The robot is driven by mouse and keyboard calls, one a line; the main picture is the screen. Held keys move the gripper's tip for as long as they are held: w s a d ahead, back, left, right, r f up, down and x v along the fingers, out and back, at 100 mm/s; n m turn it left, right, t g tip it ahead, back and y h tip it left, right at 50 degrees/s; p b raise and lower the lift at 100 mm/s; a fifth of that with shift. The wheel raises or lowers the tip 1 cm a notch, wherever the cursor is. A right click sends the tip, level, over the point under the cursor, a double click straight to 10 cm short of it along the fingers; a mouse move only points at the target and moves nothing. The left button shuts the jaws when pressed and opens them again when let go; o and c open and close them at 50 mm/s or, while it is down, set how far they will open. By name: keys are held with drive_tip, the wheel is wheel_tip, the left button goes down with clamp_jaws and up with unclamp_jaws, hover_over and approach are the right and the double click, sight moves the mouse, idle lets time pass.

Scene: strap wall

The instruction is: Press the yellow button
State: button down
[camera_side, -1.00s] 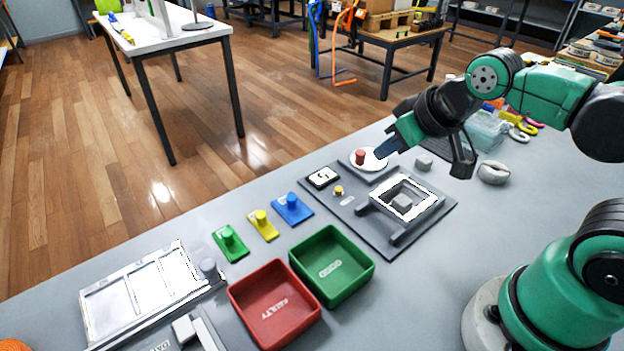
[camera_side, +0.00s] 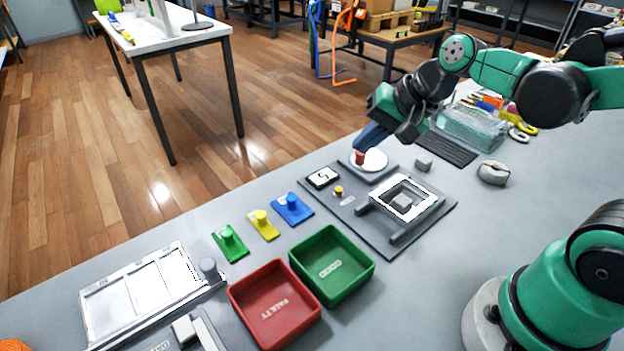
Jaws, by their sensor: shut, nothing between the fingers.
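A small yellow button (camera_side: 338,190) sits on the grey fixture board (camera_side: 375,243), just below a small white-faced display (camera_side: 322,178). A separate yellow plate with an upright yellow knob (camera_side: 262,222) lies on the table to the left. My gripper (camera_side: 362,147) is shut and empty, pointing down-left. It appears above or beside the red piece (camera_side: 360,158) on a white disc (camera_side: 376,160), up and right of the small yellow button. I cannot tell whether it touches the red piece.
A green knob plate (camera_side: 232,252) and a blue knob plate (camera_side: 293,208) flank the yellow plate. A red bin (camera_side: 273,340) and a green bin (camera_side: 365,282) stand in front. A raised frame (camera_side: 430,212) is on the board's right.

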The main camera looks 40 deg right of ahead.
sight(339, 190)
drive_tip(key=w+m+y, duration=0.1)
drive_tip(key=m, duration=0.2)
drive_tip(key=w+m+y, duration=0.1)
drive_tip(key=w+m, duration=0.1)
drive_tip(key=m, duration=0.1)
drive_tip(key=w+d+f+m+y, duration=0.1)
drive_tip(key=w+m, duration=0.1)
drive_tip(key=m, duration=0.2)
drive_tip(key=shift+f+y, duration=0.1)
drive_tip(key=shift+y, duration=0.2)
drive_tip(key=shift+s+f, duration=0.1)
drive_tip(key=shift+f, duration=4.3)
drive_tip(key=shift+f, duration=0.15)
drive_tip(key=shift+f, duration=0.2)
drive_tip(key=shift+r, duration=0.1)
drive_tip(key=shift+r, duration=0.3)
